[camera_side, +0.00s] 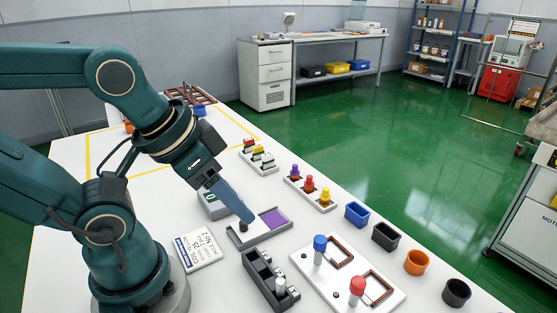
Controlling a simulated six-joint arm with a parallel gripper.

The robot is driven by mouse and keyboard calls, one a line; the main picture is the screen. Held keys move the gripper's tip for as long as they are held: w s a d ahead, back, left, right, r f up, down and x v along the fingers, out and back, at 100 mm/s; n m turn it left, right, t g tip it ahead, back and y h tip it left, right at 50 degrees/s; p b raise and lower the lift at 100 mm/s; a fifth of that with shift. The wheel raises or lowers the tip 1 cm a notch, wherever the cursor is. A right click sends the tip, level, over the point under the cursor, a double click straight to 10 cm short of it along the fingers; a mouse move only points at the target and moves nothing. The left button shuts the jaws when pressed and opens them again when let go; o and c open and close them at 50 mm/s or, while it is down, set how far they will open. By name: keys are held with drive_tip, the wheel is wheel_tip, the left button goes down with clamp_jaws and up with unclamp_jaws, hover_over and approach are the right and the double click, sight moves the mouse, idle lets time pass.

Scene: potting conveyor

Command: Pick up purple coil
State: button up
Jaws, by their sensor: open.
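The purple coil (294,171) stands upright at the far end of a small white tray (329,206), in a row with a red coil (309,184) and a yellow-orange coil (325,196).
Another tray (269,172) with coloured pieces stands behind. A dark block (263,279) and a white fixture plate (300,262) with blue and red knobs stand in front. Blue (357,214), black (385,236) and orange (416,262) cups line the right edge. A printed card (198,250) lies left.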

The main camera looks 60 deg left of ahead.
drive_tip(key=shift+o, duration=1.2)
